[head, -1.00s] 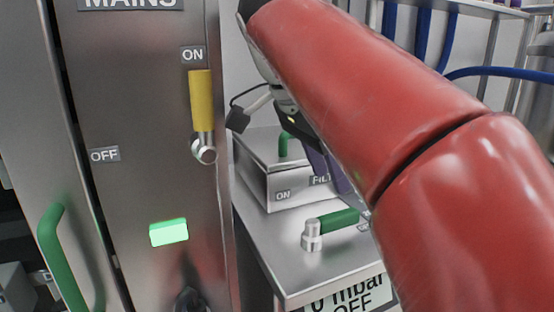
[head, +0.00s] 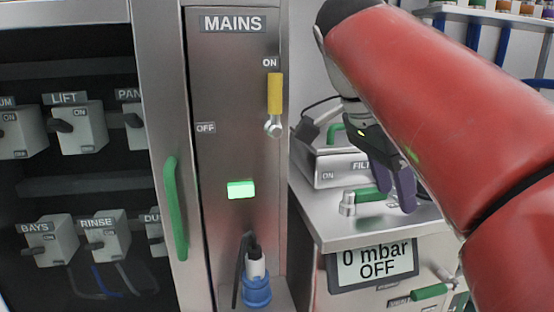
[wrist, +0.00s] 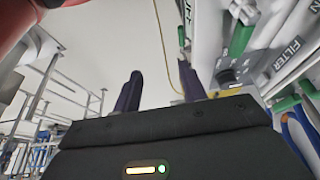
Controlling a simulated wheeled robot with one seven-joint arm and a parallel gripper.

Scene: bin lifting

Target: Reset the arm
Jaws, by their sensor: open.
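My red arm (head: 420,90) crosses the right side of the head view. My gripper (head: 392,188) has dark purple fingers and hangs in front of the filter box, close to the green-handled valve. In the wrist view my gripper (wrist: 160,88) shows two fingers spread apart with nothing between them. Its tips point towards a pale surface with a thin yellow line.
The MAINS panel (head: 222,80) has a yellow lever (head: 275,93) upright at ON and a lit green lamp (head: 241,189). The filter box (head: 335,168) and green-handled valve (head: 366,196) stand on a metal top. A display (head: 375,264) reads 0 mbar OFF. Switch boxes (head: 80,130) are left.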

